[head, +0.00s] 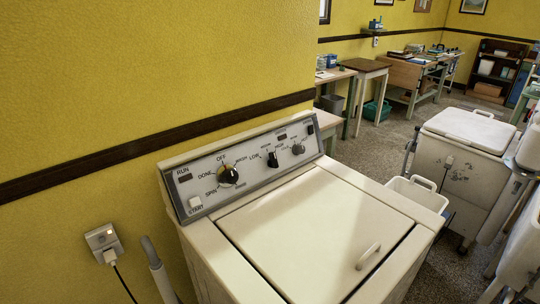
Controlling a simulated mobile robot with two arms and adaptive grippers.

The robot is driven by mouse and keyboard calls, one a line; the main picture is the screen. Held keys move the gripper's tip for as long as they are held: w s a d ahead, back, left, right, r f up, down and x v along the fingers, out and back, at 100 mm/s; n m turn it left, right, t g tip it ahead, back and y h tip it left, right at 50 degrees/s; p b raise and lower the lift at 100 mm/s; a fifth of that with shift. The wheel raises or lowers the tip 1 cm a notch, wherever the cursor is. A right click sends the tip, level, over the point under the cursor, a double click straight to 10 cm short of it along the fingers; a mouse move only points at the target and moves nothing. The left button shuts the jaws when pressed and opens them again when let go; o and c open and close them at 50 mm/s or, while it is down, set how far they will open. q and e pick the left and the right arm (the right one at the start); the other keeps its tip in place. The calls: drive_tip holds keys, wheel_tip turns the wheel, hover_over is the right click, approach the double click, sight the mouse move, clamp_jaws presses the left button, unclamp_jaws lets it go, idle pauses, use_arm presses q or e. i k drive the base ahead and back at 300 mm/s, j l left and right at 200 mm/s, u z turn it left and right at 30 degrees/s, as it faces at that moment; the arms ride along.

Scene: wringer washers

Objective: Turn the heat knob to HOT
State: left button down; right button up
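A white top-loading washer (318,225) stands against the yellow wall, its lid (315,235) shut. Its slanted grey control panel (248,170) carries a large black knob (228,175) at the left, with OFF, DONE and SPIN around it. A smaller black knob (272,159) in the middle has LOW at its left. A grey knob (298,149) sits at the right; its lettering is too small to read. I cannot tell for certain which knob is the heat knob or its setting. Neither of my grippers is in view.
A wall outlet with a plug (103,243) and a grey hose (155,268) are left of the washer. A white basket (417,192) and another washer (462,150) stand at the right. Tables (410,75) line the back wall. Speckled floor (385,150) lies open between.

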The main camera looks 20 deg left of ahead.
sight(298, 150)
drive_tip(key=k, duration=0.25)
drive_tip(key=k+j+u, duration=0.1)
drive_tip(key=k+u, duration=0.25)
drive_tip(key=k, duration=0.15)
drive_tip(key=k+j+u, duration=0.25)
drive_tip(key=k+u, duration=0.15)
drive_tip(key=i+l+u, duration=0.1)
drive_tip(key=l+u, duration=1)
drive_tip(key=l, duration=2.25)
drive_tip(key=i+l, duration=0.1)
drive_tip(key=l, duration=1.95)
